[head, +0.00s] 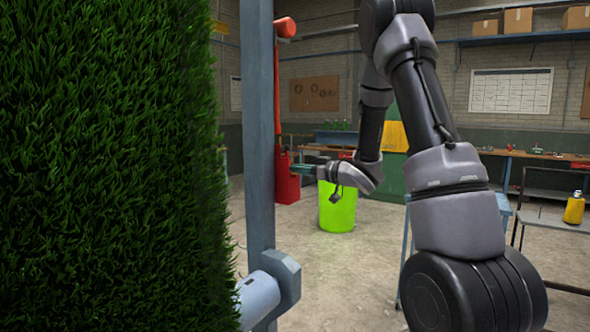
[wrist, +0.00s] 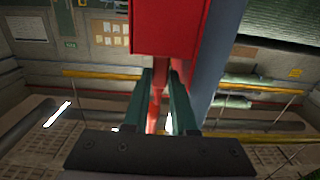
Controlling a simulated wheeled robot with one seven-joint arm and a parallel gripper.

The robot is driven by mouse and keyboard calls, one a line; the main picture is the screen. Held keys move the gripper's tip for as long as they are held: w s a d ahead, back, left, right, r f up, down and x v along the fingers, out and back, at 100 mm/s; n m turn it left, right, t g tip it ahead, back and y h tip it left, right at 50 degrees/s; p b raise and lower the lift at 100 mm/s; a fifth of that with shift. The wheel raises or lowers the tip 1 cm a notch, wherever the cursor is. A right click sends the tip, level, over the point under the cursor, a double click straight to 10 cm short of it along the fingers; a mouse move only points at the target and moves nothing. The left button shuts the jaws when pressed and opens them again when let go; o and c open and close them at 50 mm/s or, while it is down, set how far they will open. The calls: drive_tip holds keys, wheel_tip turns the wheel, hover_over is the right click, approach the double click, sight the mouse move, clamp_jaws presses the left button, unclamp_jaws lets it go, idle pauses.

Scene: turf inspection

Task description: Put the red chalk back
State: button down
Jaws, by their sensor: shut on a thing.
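The red chalk appears to be the long-handled red tool (head: 286,184), with a boxy lower body, a thin upright shaft and a crosswise grip at the top. It stands upright right beside the grey-blue post (head: 259,130). My gripper (head: 298,170) reaches in from the right with its teal fingers at the neck above the box. In the wrist view, the red box (wrist: 168,28) fills the top middle, and the narrow red part runs between my fingers (wrist: 168,95). The fingers are shut on it. I cannot tell whether the box touches the floor.
A tall panel of green turf (head: 100,170) fills the left. A lime-green bin (head: 337,207) stands behind my wrist. A bench with small items (head: 540,154) and a yellow bottle (head: 574,208) are at the right. Concrete floor shows between them.

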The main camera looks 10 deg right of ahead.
drive_tip(key=c, duration=1)
unclamp_jaws()
drive_tip(key=shift+f, duration=0.1)
